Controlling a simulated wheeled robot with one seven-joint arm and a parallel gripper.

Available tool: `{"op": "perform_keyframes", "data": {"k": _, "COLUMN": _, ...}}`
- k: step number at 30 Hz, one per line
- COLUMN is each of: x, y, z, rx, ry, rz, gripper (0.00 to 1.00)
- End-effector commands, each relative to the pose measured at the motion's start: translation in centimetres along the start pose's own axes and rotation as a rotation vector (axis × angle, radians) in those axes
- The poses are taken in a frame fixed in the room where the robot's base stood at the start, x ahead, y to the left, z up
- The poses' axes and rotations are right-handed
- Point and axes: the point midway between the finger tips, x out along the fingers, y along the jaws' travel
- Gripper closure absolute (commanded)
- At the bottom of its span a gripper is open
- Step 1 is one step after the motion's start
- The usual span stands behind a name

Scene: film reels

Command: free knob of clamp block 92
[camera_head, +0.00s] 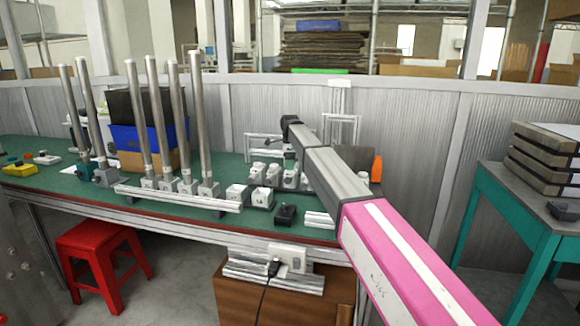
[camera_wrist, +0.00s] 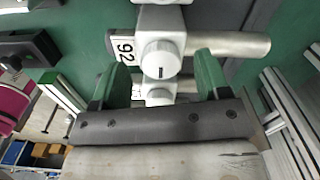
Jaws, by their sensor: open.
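In the wrist view, clamp block 92 (camera_wrist: 160,20) is a white block with a dark "92" on a white label (camera_wrist: 124,50). Its round white knob (camera_wrist: 161,60) faces the camera and has a short dark mark near its lower edge. A grey metal rod (camera_wrist: 235,45) extends right from behind the block. My gripper (camera_wrist: 160,67) has two green fingers, open, one on each side of the knob with a visible gap to both. I cannot tell how deep the fingertips sit relative to the knob. In the head view I cannot single out block 92.
Another white knob (camera_wrist: 160,95) lies just below, between the fingers. In the head view, several white blocks (camera_head: 272,175) stand on the green bench (camera_head: 150,205), with upright metal posts (camera_head: 198,120) at left. A black block (camera_head: 286,214) sits near the front edge.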

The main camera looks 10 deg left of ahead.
Motion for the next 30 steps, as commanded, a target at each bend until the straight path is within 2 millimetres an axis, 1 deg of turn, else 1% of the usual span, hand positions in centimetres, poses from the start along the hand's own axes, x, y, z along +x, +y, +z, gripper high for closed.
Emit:
{"op": "perform_keyframes", "data": {"k": 1, "x": 0.51, "y": 0.02, "z": -0.01, "rx": 0.000, "ry": 0.000, "rz": 0.000, "gripper": 0.31}}
{"op": "perform_keyframes", "data": {"k": 4, "x": 1.06, "y": 0.01, "z": -0.01, "rx": 0.000, "ry": 0.000, "rz": 0.000, "gripper": 0.31}}
{"op": "perform_keyframes", "data": {"k": 13, "x": 1.25, "y": -0.01, "z": -0.01, "rx": 0.000, "ry": 0.000, "rz": 0.000, "gripper": 0.31}}
{"op": "perform_keyframes", "data": {"k": 14, "x": 1.25, "y": 0.00, "z": -0.01, "rx": 0.000, "ry": 0.000, "rz": 0.000, "gripper": 0.34}}
{"op": "perform_keyframes", "data": {"k": 15, "x": 1.25, "y": -0.01, "z": -0.01, "rx": 0.000, "ry": 0.000, "rz": 0.000, "gripper": 0.47}}
{"op": "perform_keyframes", "data": {"k": 17, "x": 1.24, "y": -0.01, "z": -0.01, "rx": 0.000, "ry": 0.000, "rz": 0.000, "gripper": 0.66}}
{"op": "perform_keyframes", "data": {"k": 18, "x": 1.24, "y": -0.01, "z": -0.01, "rx": 0.000, "ry": 0.000, "rz": 0.000, "gripper": 0.79}}
{"op": "perform_keyframes", "data": {"k": 25, "x": 1.22, "y": 0.00, "z": -0.01, "rx": -0.006, "ry": 0.000, "rz": 0.000, "gripper": 0.80}}
{"op": "perform_keyframes", "data": {"k": 30, "x": 1.21, "y": 0.02, "z": -0.01, "rx": -0.046, "ry": 0.000, "rz": 0.000, "gripper": 0.80}}
